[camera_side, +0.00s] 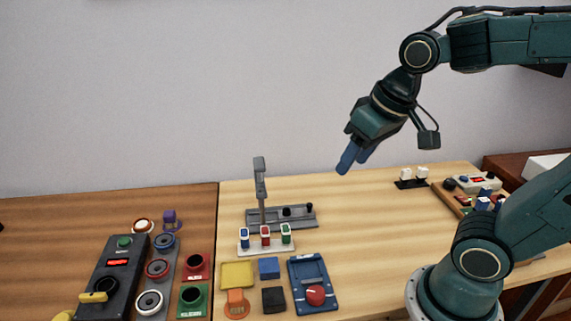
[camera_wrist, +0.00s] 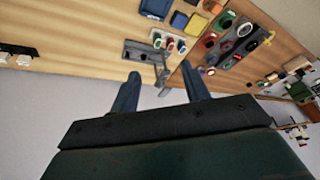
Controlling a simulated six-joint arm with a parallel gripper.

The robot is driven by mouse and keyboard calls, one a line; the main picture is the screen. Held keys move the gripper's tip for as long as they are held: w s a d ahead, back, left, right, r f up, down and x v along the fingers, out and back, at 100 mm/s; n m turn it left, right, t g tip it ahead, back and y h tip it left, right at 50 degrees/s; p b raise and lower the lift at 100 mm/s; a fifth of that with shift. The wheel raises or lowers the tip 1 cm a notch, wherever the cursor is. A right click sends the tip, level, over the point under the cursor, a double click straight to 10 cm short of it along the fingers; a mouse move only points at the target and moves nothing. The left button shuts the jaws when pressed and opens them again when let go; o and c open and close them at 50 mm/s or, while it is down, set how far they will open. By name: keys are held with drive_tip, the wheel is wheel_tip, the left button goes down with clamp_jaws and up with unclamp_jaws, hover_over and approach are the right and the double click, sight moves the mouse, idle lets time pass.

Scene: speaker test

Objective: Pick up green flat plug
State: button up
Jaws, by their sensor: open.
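A small green piece with a pale top (camera_side: 286,233), which looks like the green flat plug, stands upright at the right end of a white holder (camera_side: 267,250). A red piece (camera_side: 265,235) and a blue piece (camera_side: 245,237) stand beside it in the same row. In the wrist view the green piece (camera_wrist: 182,48) is small and beyond my fingertips. My gripper (camera_side: 350,161) is open and empty, high above the table, to the right of and above the holder. Its two blue fingers (camera_wrist: 160,70) are spread apart in the wrist view.
A grey stand with an upright post (camera_side: 261,190) rises directly behind the holder. Yellow, blue, orange and black pieces and a blue tray with a red knob (camera_side: 315,295) lie in front. A dark control box (camera_side: 113,275) stands left. The table's right middle is clear.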

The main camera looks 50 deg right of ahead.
drive_tip(key=w+d+f+m+g, duration=0.15)
drive_tip(key=w+f+m, duration=0.3)
drive_tip(key=w, duration=0.55)
drive_tip(key=m+g, duration=0.3)
hover_over(286, 228)
wheel_tip(286, 228, down, 12)
drive_tip(key=shift+w+a+r+n, duration=0.1)
drive_tip(key=shift+a+r+n, duration=0.05)
drive_tip(key=shift+r+n, duration=0.1)
drive_tip(key=shift+f, duration=0.1)
drive_tip(key=shift+f, duration=4.25)
drive_tip(key=shift+f, duration=0.1)
drive_tip(key=shift+f, duration=2.5)
